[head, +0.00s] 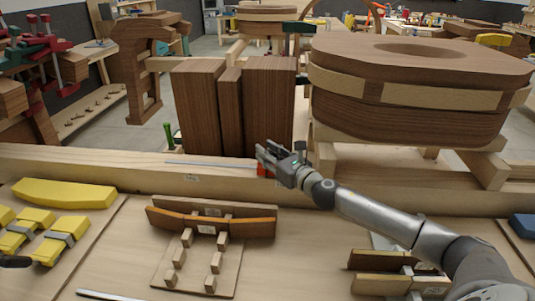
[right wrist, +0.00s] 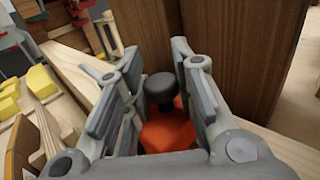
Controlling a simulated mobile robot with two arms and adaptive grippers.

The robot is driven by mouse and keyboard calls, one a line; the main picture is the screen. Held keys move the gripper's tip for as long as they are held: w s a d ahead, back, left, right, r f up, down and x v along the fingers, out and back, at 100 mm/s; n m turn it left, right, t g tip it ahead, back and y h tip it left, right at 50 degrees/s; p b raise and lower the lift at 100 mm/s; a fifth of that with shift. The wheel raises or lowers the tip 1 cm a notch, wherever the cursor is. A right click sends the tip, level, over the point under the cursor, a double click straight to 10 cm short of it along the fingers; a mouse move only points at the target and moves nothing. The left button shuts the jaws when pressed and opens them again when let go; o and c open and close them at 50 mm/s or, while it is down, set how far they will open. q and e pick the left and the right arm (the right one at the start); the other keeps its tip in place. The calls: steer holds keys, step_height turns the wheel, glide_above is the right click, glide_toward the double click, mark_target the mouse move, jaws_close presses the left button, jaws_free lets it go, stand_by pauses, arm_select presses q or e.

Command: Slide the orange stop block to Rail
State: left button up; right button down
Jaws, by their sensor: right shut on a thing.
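The orange stop block (head: 263,170) sits on the long pale wooden beam, mostly hidden by my right gripper in the head view. In the right wrist view the orange block (right wrist: 168,132) shows a dark round knob (right wrist: 160,88) on top, between the grey fingers. My right gripper (head: 267,154) is shut on the stop block. A thin metal strip (head: 210,164) runs along the beam (head: 100,160) to the left of the block. A small label (head: 191,178) is on the beam's front, too small to read. My left gripper is not in view.
Tall dark wooden boards (head: 270,105) stand just behind the beam. A large layered wooden seat form (head: 415,95) stands at the right. Yellow pieces (head: 65,193) lie at the left front, and a slotted wooden jig (head: 210,222) lies in front of the beam.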

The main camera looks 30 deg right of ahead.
steer(key=c, duration=1.2)
jaws_free()
steer(key=shift+c, duration=0.2)
steer(key=s+d, duration=0.1)
steer(key=s, duration=1)
steer(key=shift+s+d, duration=0.35)
steer(key=shift+s, duration=0.05)
steer(key=shift+o, duration=0.4)
